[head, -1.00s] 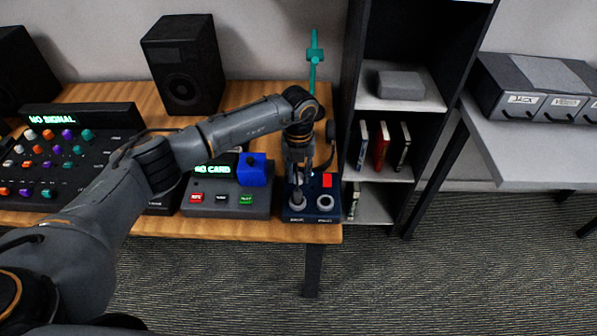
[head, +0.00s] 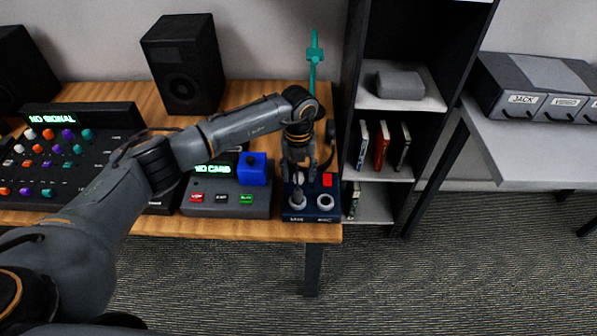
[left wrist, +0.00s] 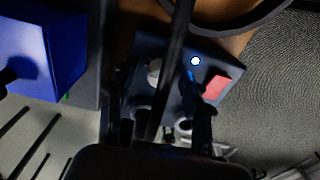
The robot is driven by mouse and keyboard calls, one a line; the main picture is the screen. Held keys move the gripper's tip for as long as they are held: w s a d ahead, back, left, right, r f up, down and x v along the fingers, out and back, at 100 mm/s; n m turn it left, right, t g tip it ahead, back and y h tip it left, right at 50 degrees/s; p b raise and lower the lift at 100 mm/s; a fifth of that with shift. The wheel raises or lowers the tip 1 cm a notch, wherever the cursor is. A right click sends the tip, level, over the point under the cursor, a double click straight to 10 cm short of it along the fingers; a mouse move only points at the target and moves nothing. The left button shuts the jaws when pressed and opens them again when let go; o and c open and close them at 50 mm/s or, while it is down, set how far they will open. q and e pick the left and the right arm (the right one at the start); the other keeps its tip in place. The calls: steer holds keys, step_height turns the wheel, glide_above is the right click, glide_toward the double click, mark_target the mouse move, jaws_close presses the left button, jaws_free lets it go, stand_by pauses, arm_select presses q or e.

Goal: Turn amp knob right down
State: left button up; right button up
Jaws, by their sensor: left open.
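The amp (head: 312,216) is a small dark blue box at the right front corner of the wooden table. My left gripper (head: 298,178) is open and points down over the amp's left half. In the left wrist view, a pale round knob (left wrist: 154,72) shows between its dark fingers, with the red square (left wrist: 217,87) to the right. I cannot tell whether a finger touches the knob.
A grey box with a "NO CARD" screen (head: 213,169) and a blue cube (head: 252,170) stand left of the amp. A teal stand (head: 314,60) is behind, with a black shelf unit (head: 385,165) close on the right. A mixer (head: 70,165) and speaker (head: 183,65) are further left.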

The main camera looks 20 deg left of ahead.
mark_target(299, 175)
arm_select(q)
step_height(299, 175, up, 12)
stand_by(0.5)
